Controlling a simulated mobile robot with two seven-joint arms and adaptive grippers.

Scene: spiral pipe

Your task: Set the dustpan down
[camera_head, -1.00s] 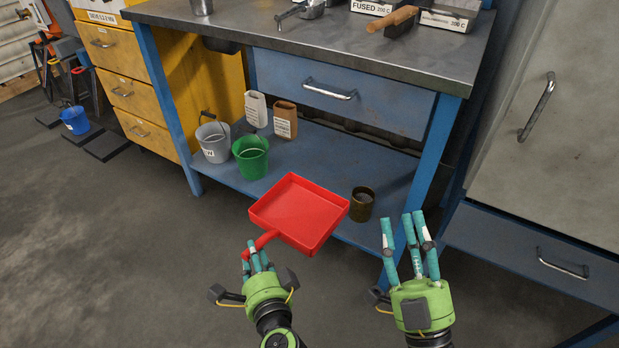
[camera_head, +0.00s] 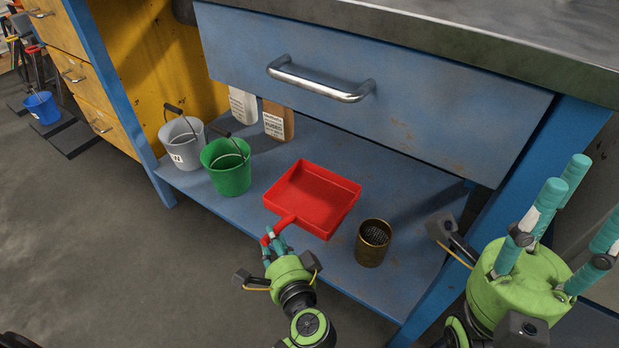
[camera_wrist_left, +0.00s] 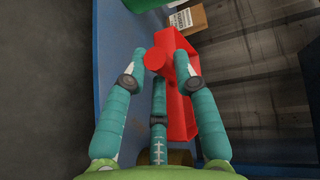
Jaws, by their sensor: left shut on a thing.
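The red dustpan (camera_head: 318,196) is over the blue lower shelf (camera_head: 300,145) of the workbench, its handle toward me. My left gripper (camera_head: 273,238) is shut on the handle at its near end. The dustpan also shows in the left wrist view (camera_wrist_left: 181,112), with the teal fingers around its handle. Whether the pan touches the shelf or hangs just above it I cannot tell. My right gripper (camera_head: 572,222) is at the right, fingers spread and pointing up, empty.
A green bucket (camera_head: 228,170) and a grey bucket (camera_head: 183,143) stand left of the dustpan. A brown cylindrical can (camera_head: 372,244) stands right of it. A blue drawer (camera_head: 370,85) overhangs the shelf, and a blue bench leg (camera_head: 500,225) stands at the right.

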